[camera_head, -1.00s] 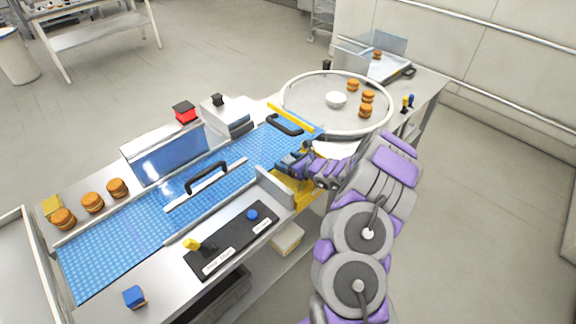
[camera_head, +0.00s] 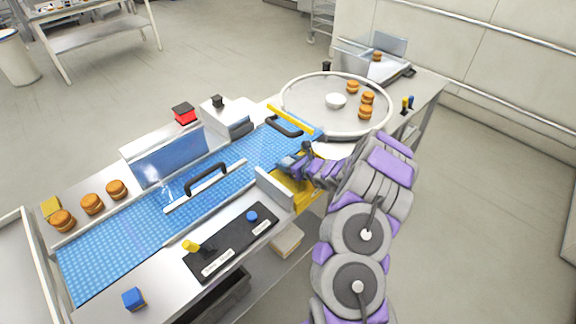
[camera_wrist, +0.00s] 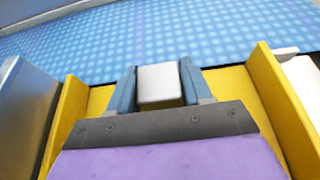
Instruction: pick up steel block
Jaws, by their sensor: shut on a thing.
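The steel block (camera_wrist: 160,84) is a small pale grey block between the two blue-grey fingers in the wrist view. My gripper (camera_wrist: 159,72) is shut on it, with one finger against each side. In the head view my gripper (camera_head: 288,163) is at the right end of the blue belt, over the yellow chute; the block cannot be made out there. The yellow chute (camera_wrist: 268,90) has raised walls on both sides of the gripper in the wrist view. Whether the block still touches the chute floor cannot be told.
The blue dotted belt (camera_head: 130,235) runs left from the chute. A black control panel (camera_head: 225,247) with a yellow lever lies in front. Black handles (camera_head: 207,178) rise over the belt.

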